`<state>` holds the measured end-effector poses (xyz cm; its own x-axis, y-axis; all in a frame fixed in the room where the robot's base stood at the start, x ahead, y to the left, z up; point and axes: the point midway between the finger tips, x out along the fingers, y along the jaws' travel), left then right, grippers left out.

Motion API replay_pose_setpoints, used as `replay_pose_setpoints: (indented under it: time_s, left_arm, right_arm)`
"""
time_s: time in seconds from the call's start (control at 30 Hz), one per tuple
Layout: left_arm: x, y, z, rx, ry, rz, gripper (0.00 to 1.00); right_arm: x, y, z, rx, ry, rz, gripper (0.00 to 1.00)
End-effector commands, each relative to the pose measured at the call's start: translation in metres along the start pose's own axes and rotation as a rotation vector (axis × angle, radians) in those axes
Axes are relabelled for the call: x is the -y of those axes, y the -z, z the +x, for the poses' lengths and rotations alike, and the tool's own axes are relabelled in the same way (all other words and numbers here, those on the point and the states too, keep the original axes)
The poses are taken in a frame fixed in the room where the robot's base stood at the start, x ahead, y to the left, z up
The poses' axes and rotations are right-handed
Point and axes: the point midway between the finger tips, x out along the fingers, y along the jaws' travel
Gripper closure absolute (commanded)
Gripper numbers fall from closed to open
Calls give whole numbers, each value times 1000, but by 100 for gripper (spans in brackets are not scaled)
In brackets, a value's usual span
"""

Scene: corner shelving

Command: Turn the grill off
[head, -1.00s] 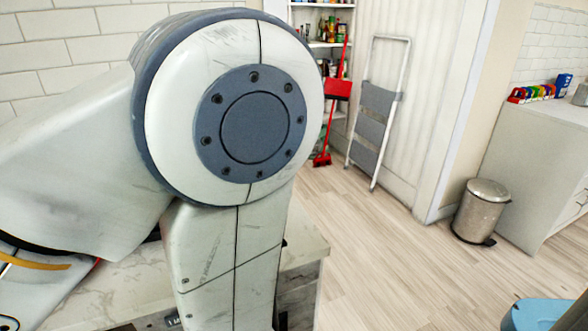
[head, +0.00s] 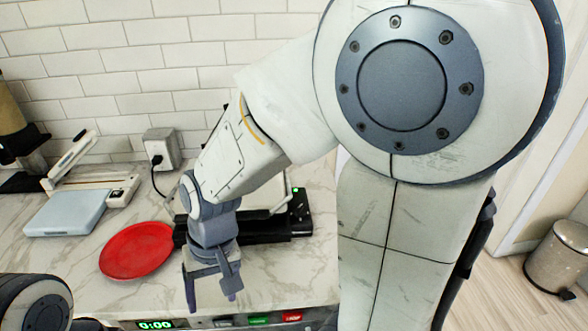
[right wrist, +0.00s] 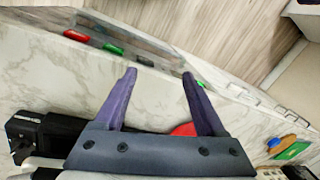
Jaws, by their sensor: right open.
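The grill (head: 265,228) is a black appliance on the marble counter, partly hidden behind my right arm. A small green light shows at its right end. Its lid and much of its body are covered by the arm. In the right wrist view a black part, likely of the grill (right wrist: 58,130), shows at the lower left. My right gripper (head: 211,302) is open and empty, pointing down in front of the grill above the counter's front. Its two fingers also show in the right wrist view (right wrist: 158,74), apart with nothing between their tips. My left gripper is out of view.
A red plate (head: 137,250) lies left of the grill. A pale blue-topped device (head: 66,212) and a wall socket (head: 161,148) are behind. A front panel has a 0:00 display (head: 155,325), a green button (head: 258,321) and a red button (head: 292,317). A bin (head: 556,258) stands right.

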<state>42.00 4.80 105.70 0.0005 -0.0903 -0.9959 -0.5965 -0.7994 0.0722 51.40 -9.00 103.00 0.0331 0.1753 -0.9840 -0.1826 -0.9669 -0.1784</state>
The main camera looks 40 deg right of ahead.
Motion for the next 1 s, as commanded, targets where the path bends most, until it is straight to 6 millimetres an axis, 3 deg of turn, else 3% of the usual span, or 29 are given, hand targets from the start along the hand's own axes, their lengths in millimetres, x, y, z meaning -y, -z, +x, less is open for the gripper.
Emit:
replay_pose_setpoints:
  time_s: [0.03, 0.27, 0.4, 0.6, 0.7, 0.83, 1.0]
  left_arm:
    - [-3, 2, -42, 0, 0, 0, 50]
    - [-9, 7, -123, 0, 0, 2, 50]
    - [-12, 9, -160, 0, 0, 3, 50]
    - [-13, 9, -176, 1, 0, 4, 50]
    - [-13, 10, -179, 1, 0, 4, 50]
    - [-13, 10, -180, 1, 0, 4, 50]
    - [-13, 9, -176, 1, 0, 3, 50]
  right_arm:
    - [-8, 18, -36, -8, 9, 151, 28]
    - [-76, 83, -99, -71, 65, 796, 28]
    - [-136, 109, -125, -99, 123, 1264, 28]
    - [-228, 126, -126, -84, 284, 2030, 28]
    - [-258, 128, -126, -69, 355, 2276, 28]
    - [-276, 128, -123, -58, 403, 2427, 28]
    - [-278, 133, -105, -53, 411, 2452, 28]
